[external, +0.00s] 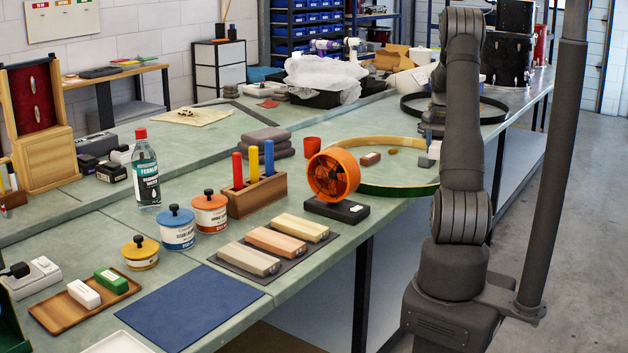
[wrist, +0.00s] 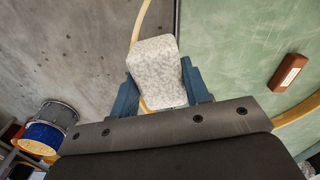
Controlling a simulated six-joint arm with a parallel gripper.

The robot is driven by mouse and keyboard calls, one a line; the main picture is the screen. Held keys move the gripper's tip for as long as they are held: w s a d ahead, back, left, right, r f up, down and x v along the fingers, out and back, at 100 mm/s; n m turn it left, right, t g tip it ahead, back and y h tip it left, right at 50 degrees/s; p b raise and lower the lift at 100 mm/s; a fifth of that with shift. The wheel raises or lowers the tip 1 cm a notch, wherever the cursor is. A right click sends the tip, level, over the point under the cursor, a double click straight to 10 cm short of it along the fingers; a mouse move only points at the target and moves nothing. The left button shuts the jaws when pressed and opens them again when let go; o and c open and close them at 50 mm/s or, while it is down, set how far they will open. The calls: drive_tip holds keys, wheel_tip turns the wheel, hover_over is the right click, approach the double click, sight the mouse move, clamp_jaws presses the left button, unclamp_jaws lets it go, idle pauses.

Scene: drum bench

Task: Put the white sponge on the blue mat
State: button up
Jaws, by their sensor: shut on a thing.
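The white sponge (wrist: 157,62), a pale speckled block, is between the two blue fingers of my gripper (wrist: 160,88) in the wrist view. My gripper is shut on it, with the sponge raised over the bench edge by the wooden hoop. In the external view a pale end of the sponge (external: 434,150) shows beside my arm, which hides most of my gripper. The blue mat (external: 190,305) lies flat and empty at the front of the bench in the external view, far to the left of my gripper. The mat is not in the wrist view.
An orange fan (external: 334,174), sanding-block-like bars on a dark mat (external: 262,275), a wooden holder (external: 258,195) and paint tins (external: 177,230) stand between my gripper and the mat. A wooden tray (external: 62,314) with white and green blocks lies left of the mat. A reddish-brown block (wrist: 288,72) lies inside the hoop (external: 375,141).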

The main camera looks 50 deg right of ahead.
drive_tip(key=shift+s+r, duration=0.15)
drive_tip(key=shift+s, duration=0.1)
drive_tip(key=shift+d+r, duration=0.1)
drive_tip(key=shift+r, duration=0.35)
wheel_tip(320, 180, up, 11)
drive_tip(key=w+a, duration=2)
drive_tip(key=w, duration=0.4)
drive_tip(key=w+a+m, duration=0.1)
drive_tip(key=w+a, duration=0.4)
drive_tip(key=a, duration=0.8)
drive_tip(key=w+a+m, duration=0.1)
drive_tip(key=w+a, duration=0.3)
drive_tip(key=a, duration=0.8)
drive_tip(key=m, duration=0.1)
hover_over(143, 314)
drive_tip(key=f, duration=1.8)
drive_tip(key=shift+d+f, duration=0.1)
drive_tip(key=shift+d, duration=0.1)
drive_tip(key=shift+a+f, duration=0.1)
drive_tip(key=shift+a, duration=0.05)
drive_tip(key=shift+f, duration=2)
